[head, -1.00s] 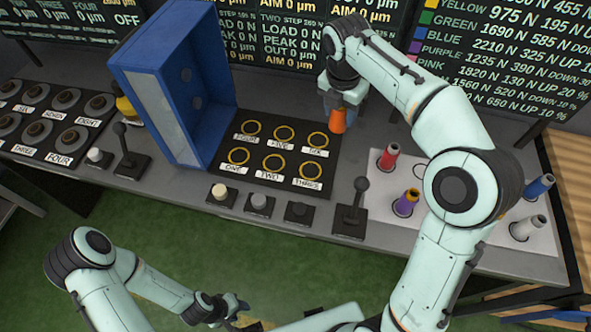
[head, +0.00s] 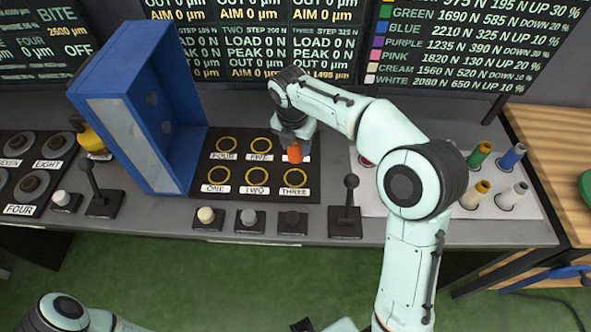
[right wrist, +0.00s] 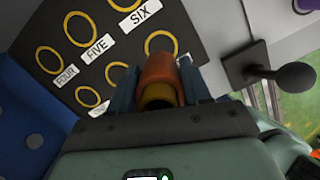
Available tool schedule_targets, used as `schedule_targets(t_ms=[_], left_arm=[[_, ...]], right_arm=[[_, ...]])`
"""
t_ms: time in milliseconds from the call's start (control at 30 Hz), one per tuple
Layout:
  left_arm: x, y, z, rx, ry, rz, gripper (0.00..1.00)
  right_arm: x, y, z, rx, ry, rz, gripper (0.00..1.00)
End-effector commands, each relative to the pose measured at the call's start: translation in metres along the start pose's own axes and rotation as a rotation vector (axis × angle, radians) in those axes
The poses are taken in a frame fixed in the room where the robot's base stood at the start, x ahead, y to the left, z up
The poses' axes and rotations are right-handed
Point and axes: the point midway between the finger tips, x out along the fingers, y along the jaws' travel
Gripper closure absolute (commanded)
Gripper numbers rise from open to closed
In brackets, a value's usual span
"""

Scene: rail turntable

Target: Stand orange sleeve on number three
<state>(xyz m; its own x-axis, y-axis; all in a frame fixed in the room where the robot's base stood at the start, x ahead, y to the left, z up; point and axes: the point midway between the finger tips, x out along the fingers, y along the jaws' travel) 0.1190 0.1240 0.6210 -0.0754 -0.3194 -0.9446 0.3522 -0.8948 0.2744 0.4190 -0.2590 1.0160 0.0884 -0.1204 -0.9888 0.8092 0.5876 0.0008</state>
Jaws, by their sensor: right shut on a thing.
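My right gripper (head: 294,140) is shut on the orange sleeve (head: 295,153). In the head view the sleeve covers most of the SIX place, just behind the yellow ring of number three (head: 294,177), whose label is readable. In the right wrist view the orange sleeve (right wrist: 158,70) sits between the fingers, with a yellowish inner part at its near end. The ring of three (right wrist: 160,42) shows just beyond it; its label is hidden there. The sleeve appears held above the black panel (head: 233,176). My left gripper is out of view.
A blue open-sided housing (head: 135,115) stands left of the panel. A lever (head: 347,210) and several knobs (head: 247,218) line the front edge. A white sheet (head: 530,208) at right holds several coloured sleeves. The other rings are empty.

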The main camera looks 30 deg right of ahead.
Motion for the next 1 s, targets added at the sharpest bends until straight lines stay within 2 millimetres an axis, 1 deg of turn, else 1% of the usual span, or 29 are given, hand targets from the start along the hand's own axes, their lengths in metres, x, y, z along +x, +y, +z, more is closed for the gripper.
schedule_targets(t_ms=[33,100,200,367,500,600,733,1000], left_arm=[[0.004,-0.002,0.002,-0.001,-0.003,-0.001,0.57],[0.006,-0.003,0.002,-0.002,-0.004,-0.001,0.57],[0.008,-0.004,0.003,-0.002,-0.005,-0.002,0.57],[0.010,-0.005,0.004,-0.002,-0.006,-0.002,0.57],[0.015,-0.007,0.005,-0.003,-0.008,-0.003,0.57],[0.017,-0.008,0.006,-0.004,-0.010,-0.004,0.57],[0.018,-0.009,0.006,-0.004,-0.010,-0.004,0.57],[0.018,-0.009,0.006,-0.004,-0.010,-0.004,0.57]], right_arm=[[0.013,-0.001,-0.002,-0.001,0.001,-0.002,0.98],[0.025,-0.001,-0.004,-0.001,0.000,-0.001,0.98],[0.036,0.000,-0.005,0.000,-0.001,0.000,0.98],[0.047,0.000,-0.007,0.001,-0.001,0.001,0.98],[0.072,0.000,-0.011,-0.001,0.001,-0.001,0.98],[0.087,0.000,-0.013,-0.001,0.000,0.001,0.98],[0.096,0.000,-0.014,0.001,-0.001,0.002,0.98],[0.096,0.001,-0.014,0.001,-0.002,0.003,0.98]])
